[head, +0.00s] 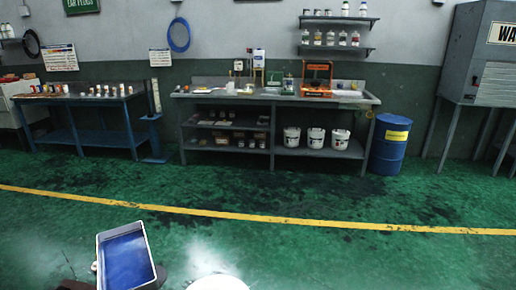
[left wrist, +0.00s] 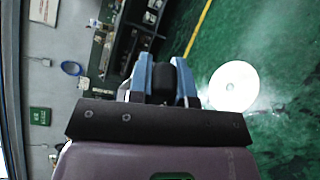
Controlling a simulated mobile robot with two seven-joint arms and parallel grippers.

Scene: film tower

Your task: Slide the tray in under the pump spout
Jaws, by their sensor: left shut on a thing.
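The tray (head: 125,258), with a blue inside and a pale rim, is at the lower left of the head view, held in front of me above the green floor. It appears tilted in the picture, and its near end is cut off by the frame edge. My left gripper shows in the left wrist view (left wrist: 163,78) with blue fingers shut around a dark piece; the head view barely shows it beside the tray. My right gripper is in neither view. The pump spout is too small to tell apart among the things on the grey bench (head: 205,94).
The bench holds an orange frame (head: 317,76) and bottles, with white buckets (head: 315,139) below. A blue drum (head: 389,145) stands at its right. A blue table (head: 95,99) stands to the left.

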